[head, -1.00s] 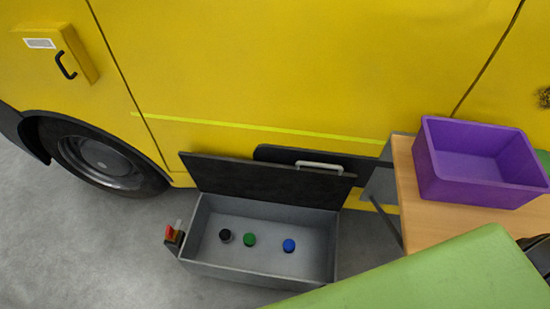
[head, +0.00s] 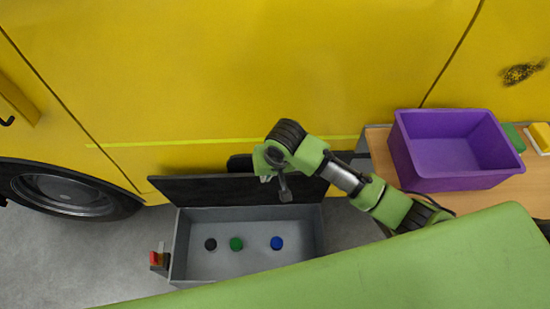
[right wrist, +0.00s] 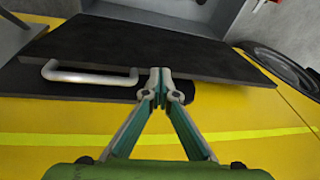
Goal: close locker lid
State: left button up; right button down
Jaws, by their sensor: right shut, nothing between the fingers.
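The grey locker (head: 240,217) stands on the floor beside the yellow vehicle. Its black lid (head: 205,189) is open, tilted up at the back edge towards the vehicle. My right gripper (head: 285,192) is in front of the lid's right part in the head view, shut and empty. In the right wrist view the shut fingertips (right wrist: 160,82) are at the lid's (right wrist: 190,50) free edge, beside the pale bar handle (right wrist: 88,76). I cannot tell whether they touch the lid. My arm hides the handle in the head view. My left gripper is not in view.
Black (head: 210,244), green (head: 236,244) and blue (head: 277,243) round pieces are in the locker. A purple bin (head: 455,178) stands on a wooden table (head: 383,165) at right. A small red-topped item (head: 158,257) is at the locker's left side.

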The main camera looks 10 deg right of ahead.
jog(key=w+d+r+m+h, duration=0.2)
jog(key=w+d+r, duration=0.2)
jog(key=r, duration=0.3)
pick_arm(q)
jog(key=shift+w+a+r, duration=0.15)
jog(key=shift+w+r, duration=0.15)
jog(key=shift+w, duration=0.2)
pick_arm(e)
jog(key=x, duration=1)
jog(key=shift+s+a+f, duration=0.1)
jog(key=shift+s, duration=0.05)
